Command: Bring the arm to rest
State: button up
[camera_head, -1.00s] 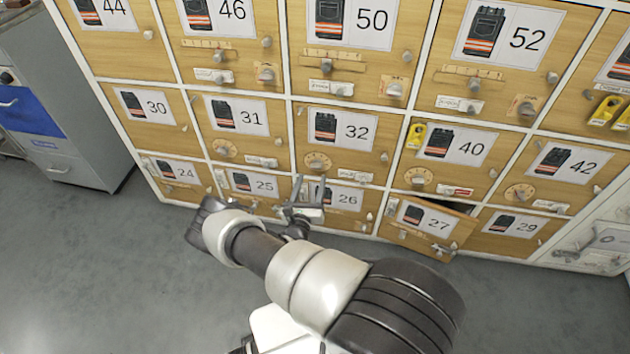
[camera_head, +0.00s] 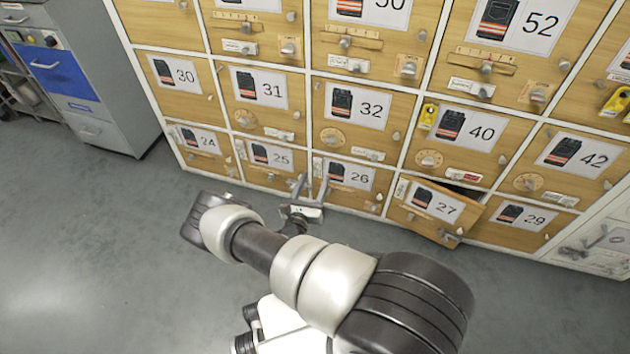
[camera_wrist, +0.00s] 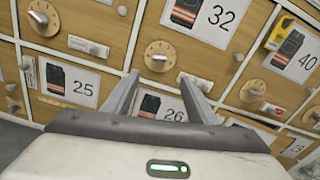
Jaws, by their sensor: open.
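My gripper (camera_head: 311,188) is open and empty in front of the bottom row of lockers, by door 26 (camera_head: 350,178). In the wrist view its two fingers (camera_wrist: 156,98) stand apart, with the number card of door 26 (camera_wrist: 160,106) showing between them. My arm reaches from the lower right of the head view towards the lockers. I cannot tell the exact gap between the fingertips and the door.
The locker door 27 (camera_head: 432,207) stands ajar, tilted out with a dark gap at its top. Doors 25 (camera_head: 270,158) and 29 (camera_head: 520,217) look closed. A grey cabinet with a blue drawer (camera_head: 62,78) stands at the left. The grey floor (camera_head: 90,230) at left is clear.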

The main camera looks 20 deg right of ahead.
dwell(0.3)
jog(key=s+d+r+m+g+h, duration=0.1)
jog(key=s+d+r+m+g, duration=0.1)
jog(key=r+m+g, duration=0.55)
jog(key=s+d+r+m+g, duration=0.1)
jog(key=s+r+m+g, duration=0.3)
jog(key=r, duration=0.7)
jog(key=s+d+r+m+g+h, duration=0.1)
jog(key=d+r+m+g, duration=0.15)
jog(key=r+m, duration=0.6)
jog(key=s+a+r+m+t+y, duration=0.3)
jog(key=s+a+r+m+y, duration=0.25)
jog(key=s+a+r, duration=0.4)
jog(key=s+a+r+m+t+y, duration=0.2)
jog(key=s+a+r+m+y, duration=0.4)
jog(key=s+r, duration=0.7)
notch_tip(320, 180, up, 28)
jog(key=y+p, duration=0.1)
jog(key=p, duration=2.7)
jog(key=shift+w+d+n, duration=0.15)
jog(key=shift+d+n, duration=0.1)
jog(key=shift+n, duration=0.1)
